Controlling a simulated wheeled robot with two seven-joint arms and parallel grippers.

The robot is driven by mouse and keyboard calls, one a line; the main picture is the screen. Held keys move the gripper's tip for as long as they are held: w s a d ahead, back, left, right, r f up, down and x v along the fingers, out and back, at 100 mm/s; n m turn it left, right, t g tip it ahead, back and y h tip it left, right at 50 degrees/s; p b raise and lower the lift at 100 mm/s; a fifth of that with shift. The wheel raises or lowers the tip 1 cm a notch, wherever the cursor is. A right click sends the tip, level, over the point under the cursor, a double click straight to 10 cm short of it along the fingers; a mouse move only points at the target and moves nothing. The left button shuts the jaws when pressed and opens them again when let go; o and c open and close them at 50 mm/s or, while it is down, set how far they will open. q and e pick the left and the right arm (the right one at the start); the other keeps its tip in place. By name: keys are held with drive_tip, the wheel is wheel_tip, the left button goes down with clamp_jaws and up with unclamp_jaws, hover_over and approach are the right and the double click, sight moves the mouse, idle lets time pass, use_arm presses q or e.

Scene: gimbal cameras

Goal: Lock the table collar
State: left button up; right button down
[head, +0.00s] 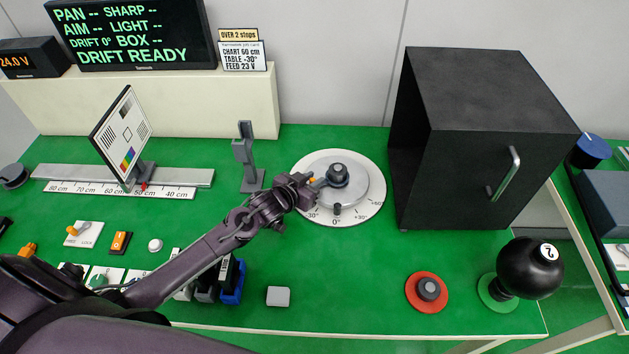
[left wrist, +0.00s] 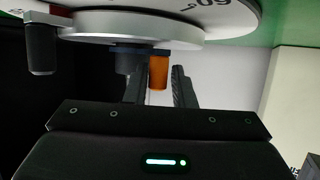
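The turntable (head: 366,187) is a grey disc on a white dial marked in degrees, with a dark hub (head: 337,174) at its centre and a small dark knob (head: 337,209) at its front near 0°. An orange lever tab (head: 312,181) shows at the hub's left; I take it for the collar's lever. My left gripper (head: 311,187) reaches over the disc's left side to this tab. In the left wrist view the orange tab (left wrist: 158,72) stands between my two open fingers (left wrist: 158,90), with a gap visible beside it. Contact cannot be told. My right gripper is not in view.
A black cabinet (head: 460,150) stands close right of the dial. A grey upright bracket (head: 247,160) stands to its left, beyond my forearm. A red-based knob (head: 428,289) and a black ball (head: 530,268) are at the front right. The green bench before the dial is mostly clear.

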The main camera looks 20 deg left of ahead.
use_arm(q)
drive_tip(key=shift+o, duration=1.2)
drive_tip(key=shift+s, duration=0.15)
drive_tip(key=v, duration=0.7)
drive_tip(key=shift+s+a+r+b, duration=0.1)
drive_tip(key=shift+s+a+b, duration=0.05)
drive_tip(key=shift+s+b, duration=0.15)
